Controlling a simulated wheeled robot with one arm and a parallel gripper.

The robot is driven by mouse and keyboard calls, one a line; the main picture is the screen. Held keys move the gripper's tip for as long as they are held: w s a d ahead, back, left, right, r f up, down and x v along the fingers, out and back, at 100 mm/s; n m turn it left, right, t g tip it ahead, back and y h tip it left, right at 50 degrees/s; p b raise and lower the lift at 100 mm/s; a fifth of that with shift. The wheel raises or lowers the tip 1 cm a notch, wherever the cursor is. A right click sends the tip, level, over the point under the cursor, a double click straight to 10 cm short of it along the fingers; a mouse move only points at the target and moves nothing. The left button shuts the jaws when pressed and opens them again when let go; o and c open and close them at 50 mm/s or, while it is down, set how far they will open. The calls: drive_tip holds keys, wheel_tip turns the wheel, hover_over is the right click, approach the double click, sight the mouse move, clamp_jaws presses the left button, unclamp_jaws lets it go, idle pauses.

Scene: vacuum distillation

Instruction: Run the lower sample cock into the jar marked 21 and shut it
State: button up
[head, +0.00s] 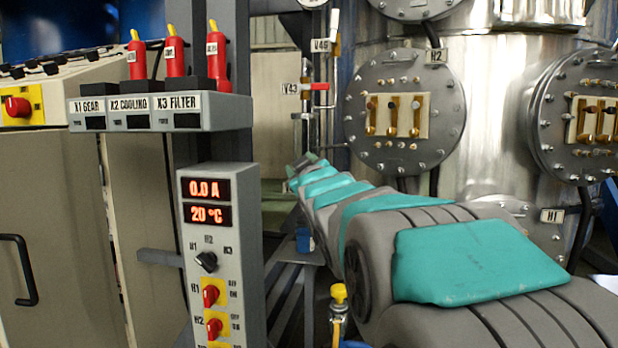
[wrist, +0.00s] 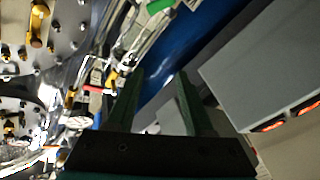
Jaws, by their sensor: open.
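A cock with a red handle (head: 320,87) sits on a thin pipe beside the label V43, in the middle back of the head view. Another label, V46 (head: 320,46), is above it. I cannot tell which one is the lower sample cock. My gripper (head: 307,160) reaches away from me below the red handle, small and partly hidden by my arm. In the wrist view my gripper (wrist: 155,88) is open, with nothing seen between its two dark fingers. A small red part (wrist: 94,89) is left of the fingers there. I cannot make out a jar marked 21.
A steel vessel (head: 489,110) with round bolted flanges fills the right. A grey control box (head: 215,270) with displays and red switches stands left of my arm. A small blue object (head: 303,240) is below my gripper on a grey frame. A yellow knob (head: 338,292) stands near my arm.

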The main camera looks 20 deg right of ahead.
drive_tip(key=w+d+f+n+g+h, duration=0.2)
drive_tip(key=w+n+h, duration=0.1)
drive_tip(key=n, duration=0.6)
drive_tip(key=w+d+f+n+g+h, duration=0.2)
drive_tip(key=w+n, duration=0.4)
drive_tip(key=n, duration=0.3)
drive_tip(key=shift+w+d+f+h, duration=0.15)
drive_tip(key=shift+d+f+h, duration=0.35)
drive_tip(key=shift+d+h, duration=0.45)
drive_tip(key=shift+a, duration=0.1)
clamp_jaws()
